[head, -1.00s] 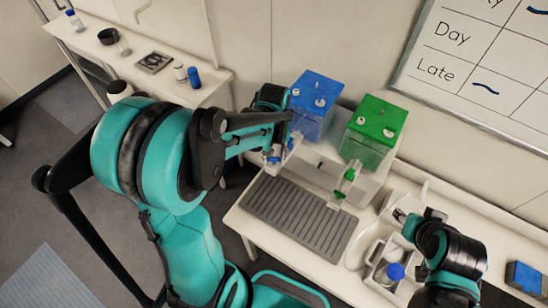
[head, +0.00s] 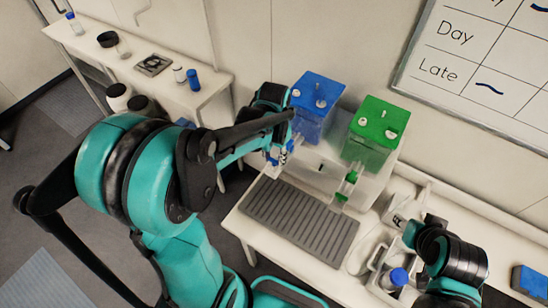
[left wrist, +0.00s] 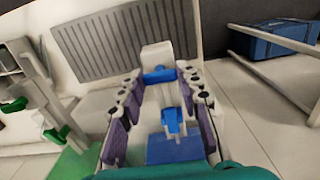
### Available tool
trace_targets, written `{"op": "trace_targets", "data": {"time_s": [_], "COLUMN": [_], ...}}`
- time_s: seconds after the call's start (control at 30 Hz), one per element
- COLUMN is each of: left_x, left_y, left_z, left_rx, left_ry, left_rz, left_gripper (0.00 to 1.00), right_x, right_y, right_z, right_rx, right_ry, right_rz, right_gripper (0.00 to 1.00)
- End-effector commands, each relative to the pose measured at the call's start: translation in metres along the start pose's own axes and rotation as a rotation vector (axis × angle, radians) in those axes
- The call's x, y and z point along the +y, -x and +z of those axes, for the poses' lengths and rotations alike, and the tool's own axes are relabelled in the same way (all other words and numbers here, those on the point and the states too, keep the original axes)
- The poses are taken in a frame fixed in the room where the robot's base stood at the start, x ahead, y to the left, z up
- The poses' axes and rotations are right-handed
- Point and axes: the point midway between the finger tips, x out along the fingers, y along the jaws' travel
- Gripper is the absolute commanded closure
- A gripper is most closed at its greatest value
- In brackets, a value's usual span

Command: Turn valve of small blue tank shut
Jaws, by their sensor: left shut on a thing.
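The small blue tank (head: 316,108) stands on the bench against the wall, to the left of the green tank (head: 372,135). My left gripper (head: 275,154) is at the front left of the blue tank, by its outlet. In the left wrist view, the two purple-padded fingers (left wrist: 160,105) stand on either side of the blue valve (left wrist: 172,122). The gripper is shut on the valve; the exact finger contact is hard to see. The green valve (head: 348,178) is to the right. My right gripper (head: 402,220) is low on the right; its fingertips are too small to read.
A grey ribbed drain mat (head: 300,220) lies in front of the tanks. A white caddy with a blue-capped bottle (head: 396,279) is by my right arm. A blue box (head: 528,281) sits at far right. A side table (head: 140,45) with bottles is at upper left.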

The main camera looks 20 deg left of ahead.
Motion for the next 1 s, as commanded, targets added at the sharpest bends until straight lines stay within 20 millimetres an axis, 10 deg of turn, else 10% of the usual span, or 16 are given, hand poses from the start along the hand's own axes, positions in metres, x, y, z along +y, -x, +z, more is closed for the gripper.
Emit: {"op": "trace_targets", "data": {"time_s": [0.43,0.47,0.53,1.0], "left_x": [0.0,0.0,0.0,0.0], "left_y": [0.001,0.001,0.001,0.017], "left_z": [-0.001,-0.001,-0.001,0.0], "left_rx": [0.001,0.001,0.001,0.001], "left_ry": [-0.01,-0.01,-0.01,-0.009], "left_rz": [-0.001,-0.001,-0.001,0.0], "left_gripper": [0.95,0.61,0.45,0.45], "right_x": [0.0,0.0,0.0,0.0], "right_y": [0.0,0.0,0.0,0.0], "right_z": [0.0,0.0,0.0,0.0], "right_rx": [0.0,0.0,0.0,0.0], "right_ry": [0.0,0.0,0.0,0.0], "right_rz": [0.0,0.0,0.0,0.0], "right_gripper": [0.6,0.6,0.6,0.6]}}
